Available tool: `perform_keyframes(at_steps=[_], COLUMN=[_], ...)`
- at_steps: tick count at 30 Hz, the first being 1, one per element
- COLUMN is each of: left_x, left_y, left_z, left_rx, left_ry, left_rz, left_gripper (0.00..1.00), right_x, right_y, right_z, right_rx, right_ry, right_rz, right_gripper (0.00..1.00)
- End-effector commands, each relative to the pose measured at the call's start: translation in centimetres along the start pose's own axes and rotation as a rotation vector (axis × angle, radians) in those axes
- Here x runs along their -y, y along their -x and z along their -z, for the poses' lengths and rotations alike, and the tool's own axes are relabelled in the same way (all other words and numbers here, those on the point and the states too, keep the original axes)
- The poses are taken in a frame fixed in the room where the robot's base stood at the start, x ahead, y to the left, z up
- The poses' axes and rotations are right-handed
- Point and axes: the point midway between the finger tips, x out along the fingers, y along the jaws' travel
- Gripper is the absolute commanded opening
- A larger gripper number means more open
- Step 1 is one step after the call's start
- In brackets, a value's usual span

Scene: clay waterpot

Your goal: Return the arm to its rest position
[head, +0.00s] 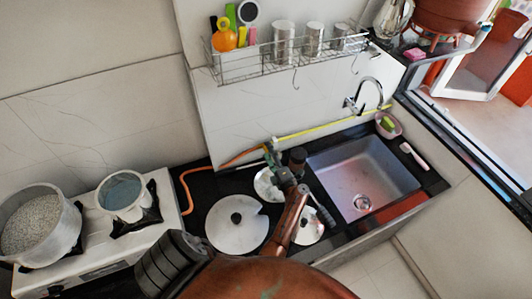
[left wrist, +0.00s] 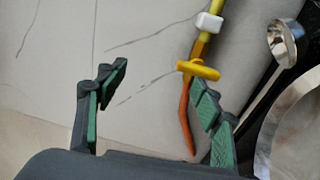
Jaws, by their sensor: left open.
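My left arm reaches up from the bottom of the head view over the dark counter. Its left gripper (head: 269,152) is beside the sink, near the wall. In the left wrist view the two green-padded fingers of this gripper (left wrist: 160,85) are apart, with only pale wall between them. An orange hose with a yellow fitting (left wrist: 198,70) shows close by the right finger; I cannot tell whether they touch. A brown clay pot (head: 447,14) is at the top right of the head view, partly cut off. My right gripper is not in view.
The steel sink (head: 362,180) with its tap (head: 365,92) is right of the gripper. Metal lids (head: 237,224) lie on the counter. A stove (head: 95,245) with two pots is at the left. A wire rack (head: 290,58) with canisters hangs on the wall above.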

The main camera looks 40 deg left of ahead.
Motion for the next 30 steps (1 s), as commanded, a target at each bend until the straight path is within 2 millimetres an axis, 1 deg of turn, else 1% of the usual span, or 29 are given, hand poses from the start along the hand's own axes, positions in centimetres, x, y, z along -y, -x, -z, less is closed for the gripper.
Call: perform_keyframes(at_steps=[1, 8, 11, 14, 24, 30], left_x=[3.7, 3.7, 3.7, 3.7, 4.0, 4.3], left_y=[6.2, 6.1, 5.7, 4.8, -0.1, -1.8], left_z=[-1.3, -1.4, -1.4, -1.4, -1.6, -1.4], left_rx=[0.035, 0.035, 0.035, 0.035, 0.031, 0.029], left_ry=[0.001, 0.001, 0.0, 0.0, 0.001, 0.002], left_rz=[0.096, 0.096, 0.094, 0.092, 0.09, 0.091], left_gripper=[0.61, 0.61, 0.61, 0.61, 0.61, 0.61], right_x=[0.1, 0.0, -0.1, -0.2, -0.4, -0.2], right_y=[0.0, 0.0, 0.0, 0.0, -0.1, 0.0], right_z=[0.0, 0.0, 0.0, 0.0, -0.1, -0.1], right_rx=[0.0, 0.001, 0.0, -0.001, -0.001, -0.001], right_ry=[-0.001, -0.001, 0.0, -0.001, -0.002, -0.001], right_rz=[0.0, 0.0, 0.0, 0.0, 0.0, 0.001], right_gripper=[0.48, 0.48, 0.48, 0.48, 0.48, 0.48])
